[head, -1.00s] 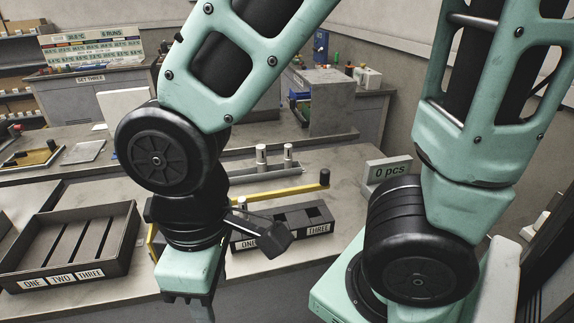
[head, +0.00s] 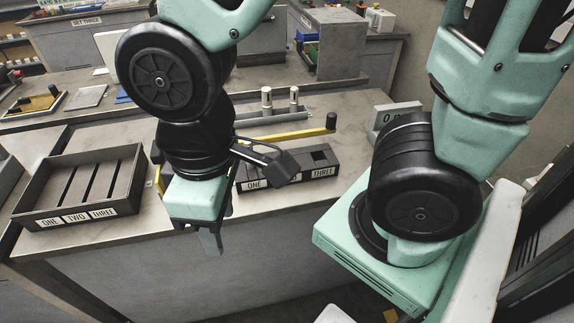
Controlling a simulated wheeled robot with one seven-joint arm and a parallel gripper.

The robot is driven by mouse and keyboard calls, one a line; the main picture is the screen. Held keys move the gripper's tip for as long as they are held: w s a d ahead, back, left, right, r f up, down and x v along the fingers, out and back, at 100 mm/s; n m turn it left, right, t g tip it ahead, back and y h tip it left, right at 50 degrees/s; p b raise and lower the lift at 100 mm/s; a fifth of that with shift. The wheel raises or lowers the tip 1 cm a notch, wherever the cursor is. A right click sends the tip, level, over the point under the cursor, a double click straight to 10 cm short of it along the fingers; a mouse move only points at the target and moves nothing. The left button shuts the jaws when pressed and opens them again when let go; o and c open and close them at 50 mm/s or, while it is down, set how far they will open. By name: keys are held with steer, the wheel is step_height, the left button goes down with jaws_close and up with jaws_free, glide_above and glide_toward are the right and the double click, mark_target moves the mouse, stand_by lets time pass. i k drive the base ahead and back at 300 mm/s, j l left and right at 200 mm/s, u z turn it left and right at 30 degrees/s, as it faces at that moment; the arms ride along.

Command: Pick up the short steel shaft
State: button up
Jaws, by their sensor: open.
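Two steel cylinders stand upright behind the yellow bar: a left one (head: 266,99) and a right one (head: 294,97). They look alike in size, and I cannot tell which, if either, is the short steel shaft. My gripper (head: 212,243) hangs in front of the bench's front edge, pointing down, well to the near left of both cylinders. Its jaws are open and empty, with one finger showing clearly. A dark block (head: 320,168) with square openings and labels ONE and THREE lies right of my gripper, its middle label hidden by my wrist part.
A dark slotted tray (head: 128,187) labelled ONE, TWO, THREE sits at the left. A yellow bar with a black knob (head: 331,120) runs between the block and the cylinders. Bare bench shows between tray and cylinders.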

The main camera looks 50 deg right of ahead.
mark_target(294, 102)
steer(key=i+l+z, duration=0.1)
steer(key=z, duration=0.3)
steer(key=i+z, duration=0.15)
steer(key=z, duration=0.2)
